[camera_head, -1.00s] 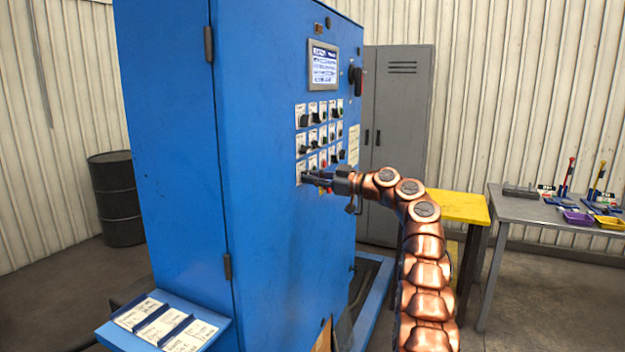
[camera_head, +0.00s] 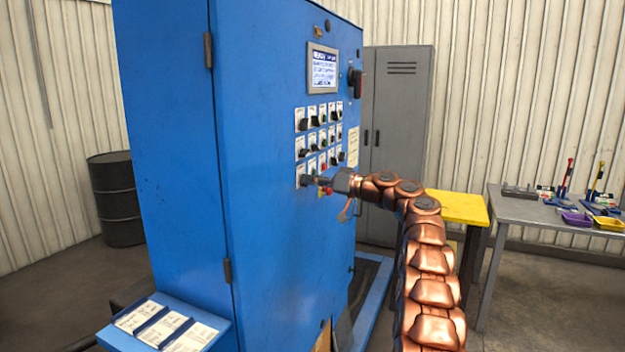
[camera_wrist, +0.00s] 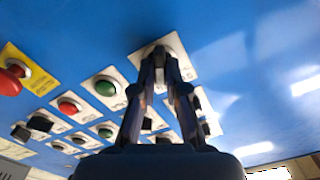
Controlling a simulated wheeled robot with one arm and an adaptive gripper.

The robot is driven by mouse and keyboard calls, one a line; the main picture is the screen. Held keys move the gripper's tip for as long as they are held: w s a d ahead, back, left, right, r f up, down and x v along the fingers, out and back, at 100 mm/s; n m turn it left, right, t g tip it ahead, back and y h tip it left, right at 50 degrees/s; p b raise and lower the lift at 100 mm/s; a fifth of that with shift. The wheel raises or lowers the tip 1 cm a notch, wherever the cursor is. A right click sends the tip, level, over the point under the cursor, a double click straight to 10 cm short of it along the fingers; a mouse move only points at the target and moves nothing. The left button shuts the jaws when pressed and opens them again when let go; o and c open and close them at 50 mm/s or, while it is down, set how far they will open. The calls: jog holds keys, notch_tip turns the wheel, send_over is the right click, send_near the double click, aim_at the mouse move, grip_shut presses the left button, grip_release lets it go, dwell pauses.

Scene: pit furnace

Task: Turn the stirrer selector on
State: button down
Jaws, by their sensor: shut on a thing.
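A dark selector knob (camera_wrist: 157,50) sits on a white label plate at the end of the button panel. Its label cannot be read, so I cannot tell from the print that it is the stirrer selector. My gripper (camera_wrist: 159,58) is shut on this knob, one finger on each side, and the fingers hide most of it. In the head view my gripper (camera_head: 313,181) reaches the lower left corner of the panel on the blue cabinet (camera_head: 272,215). The knob's angle cannot be made out.
A red mushroom button on a yellow plate (camera_wrist: 20,70) is close by. Green (camera_wrist: 105,88) and red (camera_wrist: 68,106) buttons and several black selectors are beside my fingers. A lit screen (camera_head: 322,68) is above. A yellow table (camera_head: 455,207) stands behind my arm.

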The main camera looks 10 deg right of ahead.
jog(key=shift+a+f+m, duration=0.1)
jog(key=shift+m, duration=0.3)
jog(key=c, duration=1.2)
grip_release()
jog(key=v, duration=1.2)
